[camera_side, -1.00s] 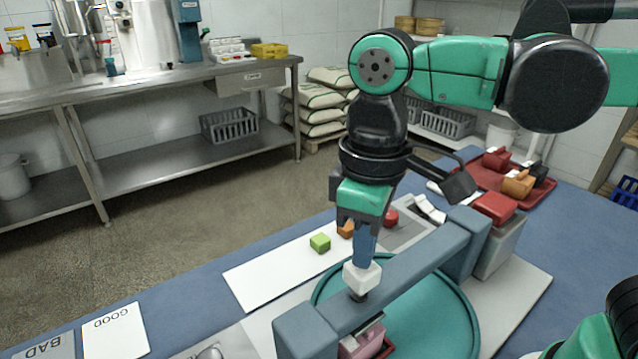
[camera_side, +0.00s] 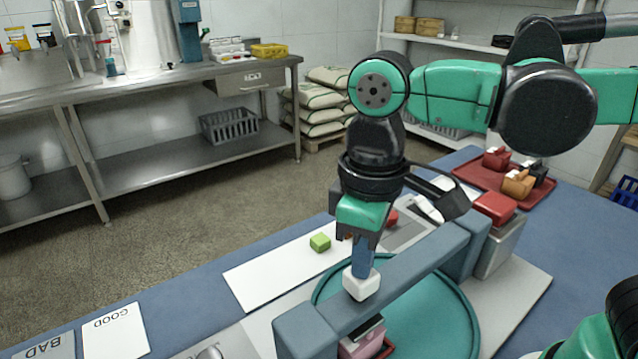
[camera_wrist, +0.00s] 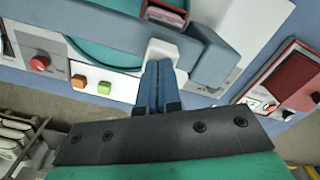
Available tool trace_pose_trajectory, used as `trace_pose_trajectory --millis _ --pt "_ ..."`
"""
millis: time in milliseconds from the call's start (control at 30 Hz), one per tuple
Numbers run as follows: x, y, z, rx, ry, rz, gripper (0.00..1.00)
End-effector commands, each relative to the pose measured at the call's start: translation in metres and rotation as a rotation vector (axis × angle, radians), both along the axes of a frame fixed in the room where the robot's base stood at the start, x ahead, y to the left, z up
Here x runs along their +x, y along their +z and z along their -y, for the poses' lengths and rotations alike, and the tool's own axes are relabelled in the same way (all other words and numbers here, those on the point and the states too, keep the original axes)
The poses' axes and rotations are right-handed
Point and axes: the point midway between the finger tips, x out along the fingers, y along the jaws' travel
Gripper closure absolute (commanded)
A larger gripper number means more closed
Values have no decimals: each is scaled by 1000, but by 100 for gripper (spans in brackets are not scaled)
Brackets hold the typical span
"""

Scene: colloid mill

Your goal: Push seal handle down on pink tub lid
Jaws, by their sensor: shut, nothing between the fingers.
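The white seal handle (camera_side: 361,284) sits low against the top of the blue-grey press bridge (camera_side: 410,264). My gripper (camera_side: 362,268) is shut and empty, pointing down with its blue fingertips touching the handle's top. The pink tub (camera_side: 352,347) is under the bridge, partly hidden by it, with a dark press piece right above; I cannot tell whether they touch. In the wrist view my shut fingertips (camera_wrist: 158,66) meet the white handle (camera_wrist: 160,50), and a bit of the pink tub (camera_wrist: 165,15) shows beyond the bridge.
A teal round turntable (camera_side: 440,318) lies under the bridge. A green cube (camera_side: 320,243) sits on a white strip (camera_side: 262,278), with an orange cube (camera_wrist: 78,82) near it. A red tray (camera_side: 470,172) holds several blocks at the back right. GOOD (camera_side: 115,332) and BAD (camera_side: 50,348) plates lie front left.

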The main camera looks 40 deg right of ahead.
Motion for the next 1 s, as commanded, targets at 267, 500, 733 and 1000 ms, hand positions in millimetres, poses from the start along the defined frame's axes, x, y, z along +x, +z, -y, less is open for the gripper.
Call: trace_pose_trajectory --millis 267,500,733,1000 --pt "0 -2 0 1 0 1 100" --pt "0 2 0 1 0 1 100" --pt "0 19 0 1 0 1 100" --pt "0 40 0 0 0 0 100"
